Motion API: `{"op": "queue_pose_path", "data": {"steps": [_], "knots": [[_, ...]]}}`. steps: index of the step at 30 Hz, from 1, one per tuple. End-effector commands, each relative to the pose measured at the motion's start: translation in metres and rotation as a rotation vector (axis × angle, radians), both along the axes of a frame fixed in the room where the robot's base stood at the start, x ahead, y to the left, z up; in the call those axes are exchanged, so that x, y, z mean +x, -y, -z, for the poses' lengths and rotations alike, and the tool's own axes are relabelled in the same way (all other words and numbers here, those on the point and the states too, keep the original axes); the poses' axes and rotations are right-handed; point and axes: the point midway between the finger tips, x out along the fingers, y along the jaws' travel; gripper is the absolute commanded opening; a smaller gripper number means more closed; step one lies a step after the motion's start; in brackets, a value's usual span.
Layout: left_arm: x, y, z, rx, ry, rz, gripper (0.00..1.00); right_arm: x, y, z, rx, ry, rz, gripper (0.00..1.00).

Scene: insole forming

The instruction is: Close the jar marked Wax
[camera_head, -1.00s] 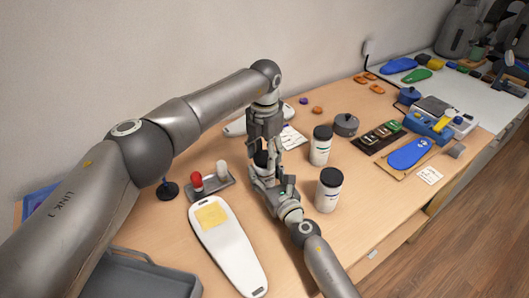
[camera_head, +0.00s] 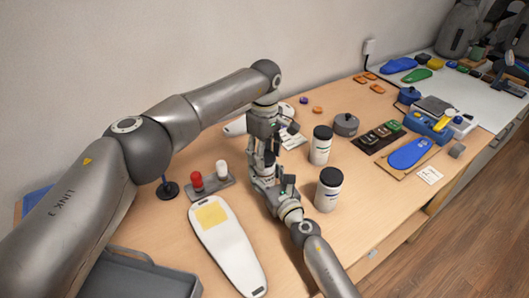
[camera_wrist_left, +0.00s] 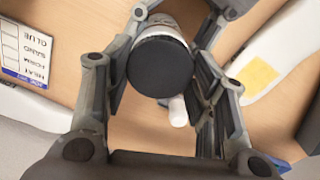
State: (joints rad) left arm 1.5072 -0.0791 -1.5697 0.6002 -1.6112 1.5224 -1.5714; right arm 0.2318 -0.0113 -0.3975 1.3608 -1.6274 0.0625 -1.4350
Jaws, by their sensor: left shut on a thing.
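A white jar (camera_wrist_left: 166,20) with a black lid (camera_wrist_left: 158,66) is between my left gripper's fingers in the left wrist view. My left gripper (camera_head: 267,158) points down from above and is shut on the black lid. My right gripper (camera_head: 268,178) comes in from the lower right, low at the same jar. Its fingers are too hidden to tell whether they grip. The jar's label is hidden, so its marking cannot be read. I cannot tell whether the lid sits fully on the jar. Two more white jars with black lids stand to the right, one farther back (camera_head: 320,150) and one nearer (camera_head: 327,195).
A small rack (camera_head: 212,185) with a red and a white knob stands to the left. A white insole-shaped board (camera_head: 228,250) with a yellow patch lies in front. A grey pot (camera_head: 346,124) and a blue insole (camera_head: 409,153) lie to the right. A grey tray (camera_head: 135,278) is at lower left.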

Motion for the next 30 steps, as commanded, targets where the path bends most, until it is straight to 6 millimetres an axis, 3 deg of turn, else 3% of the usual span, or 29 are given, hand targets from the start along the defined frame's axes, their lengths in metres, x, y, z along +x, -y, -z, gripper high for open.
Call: {"op": "queue_pose_path", "data": {"steps": [8, 12, 13, 18, 30], "knots": [[0.0007, -0.0001, -0.0002, 0.000, 0.003, 0.386, 0.23, -0.0003, -0.0004, 0.0003, 0.000, -0.001, -0.001, 0.00], [0.0007, -0.0001, -0.0002, 0.000, 0.003, 0.385, 0.23, -0.0003, -0.0004, 0.0003, 0.000, -0.001, -0.001, 0.00], [0.0007, -0.0001, -0.0002, 0.000, 0.003, 0.384, 0.53, -0.0004, -0.0005, 0.0003, 0.000, -0.001, -0.001, 0.00], [0.0004, 0.0000, -0.0001, 0.000, 0.001, 0.383, 0.75, -0.0004, -0.0005, 0.0003, 0.000, -0.001, -0.001, 0.00], [0.0005, 0.0000, -0.0038, 0.000, 0.001, 0.381, 0.77, -0.0003, -0.0003, 0.0004, 0.000, -0.001, -0.001, 0.00]]}}
